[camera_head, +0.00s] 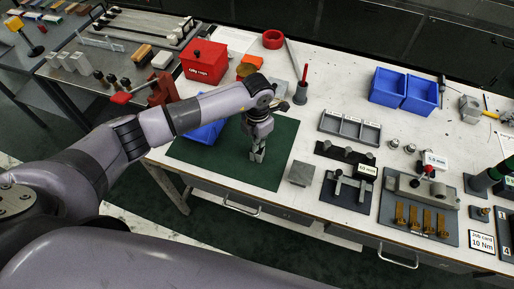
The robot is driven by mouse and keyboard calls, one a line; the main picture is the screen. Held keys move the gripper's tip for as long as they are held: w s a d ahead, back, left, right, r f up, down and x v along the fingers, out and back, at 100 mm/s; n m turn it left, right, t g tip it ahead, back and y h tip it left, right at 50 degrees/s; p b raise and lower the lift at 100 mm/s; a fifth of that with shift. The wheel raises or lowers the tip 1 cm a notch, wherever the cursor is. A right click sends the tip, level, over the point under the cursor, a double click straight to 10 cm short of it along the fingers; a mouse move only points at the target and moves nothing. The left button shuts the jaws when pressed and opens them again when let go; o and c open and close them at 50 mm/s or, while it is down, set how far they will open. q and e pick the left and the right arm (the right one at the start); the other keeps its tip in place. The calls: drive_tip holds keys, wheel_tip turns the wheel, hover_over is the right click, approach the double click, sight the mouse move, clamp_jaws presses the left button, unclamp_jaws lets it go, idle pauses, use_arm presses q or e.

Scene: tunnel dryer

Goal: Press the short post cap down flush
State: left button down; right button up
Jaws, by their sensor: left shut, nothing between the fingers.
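My left gripper (257,156) points down over the green mat (236,173). Its fingers are shut with nothing between them. Right of the mat are a black strip with short grey posts (345,153) and a dark plate with upright grey posts (344,192). Small round grey pieces (394,143) stand behind and to the right of them. I cannot tell which of these is the short post cap, nor whether any cap sits flush. The gripper is left of all of them and apart from them. My right gripper is not in view.
A grey block (301,173) stands between the mat and the dark plate. A blue bin (203,132) is behind my left arm. A grey divided tray (348,129) lies behind the black strip. A fixture with brass pieces (420,220) is at the right.

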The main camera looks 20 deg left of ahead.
use_arm(q)
drive_tip(key=shift+s+f+b, duration=0.1)
drive_tip(key=shift+f+b, duration=0.3)
idle(0.8)
drive_tip(key=shift+f+b, duration=0.3)
drive_tip(key=shift+b, duration=0.3)
idle(1.6)
drive_tip(key=shift+r, duration=0.15)
drive_tip(key=shift+r+p, duration=1.9)
drive_tip(key=shift+r, duration=1.05)
